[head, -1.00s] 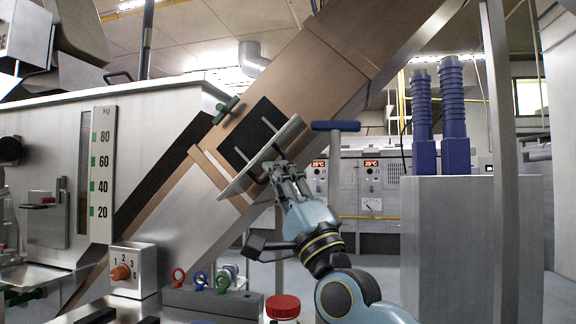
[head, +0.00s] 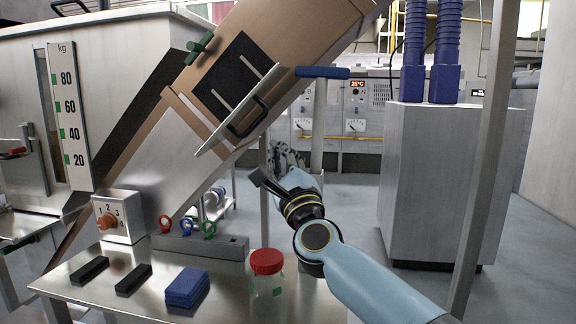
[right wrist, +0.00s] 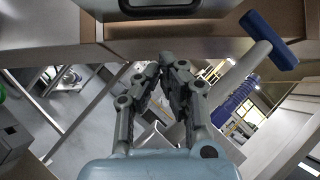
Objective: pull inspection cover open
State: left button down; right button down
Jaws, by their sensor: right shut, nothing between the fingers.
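The inspection cover (head: 212,143) is a thin grey plate on the sloping brown chute. It stands out from the chute, tilted, with a dark rectangular opening (head: 215,97) showing behind it. Its black handle (head: 248,117) is on the side facing right. The handle also shows at the top of the right wrist view (right wrist: 158,14). My right gripper (head: 288,156) is below and right of the handle, apart from it. In the right wrist view its fingers (right wrist: 163,66) are together with nothing between them. My left gripper is out of view.
A blue T-handle (head: 322,72) on a pale post stands right of the cover. A bench (head: 60,279) holds a red-lidded jar (head: 267,276), blue cloths (head: 186,287) and black blocks. A grey cabinet (head: 425,190) stands at the right, with open floor around it.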

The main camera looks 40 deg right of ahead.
aim_at(252, 126)
jog(key=w+r, duration=0.1)
jog(key=w+a+r+p, duration=0.1)
jog(key=shift+a+r, duration=0.3)
jog(key=a+r+m+g+h+p, duration=0.1)
jog(key=p, duration=0.3)
jog(key=a+r+m+g+h+p, duration=0.1)
jog(key=a+r+g+p, duration=0.1)
jog(key=p, duration=0.3)
jog(key=shift+w+m+h, duration=0.3)
jog(key=shift+m+h, duration=0.1)
jog(key=shift+w+a+r, duration=0.25)
jog(key=shift+a, duration=0.3)
dwell(0.3)
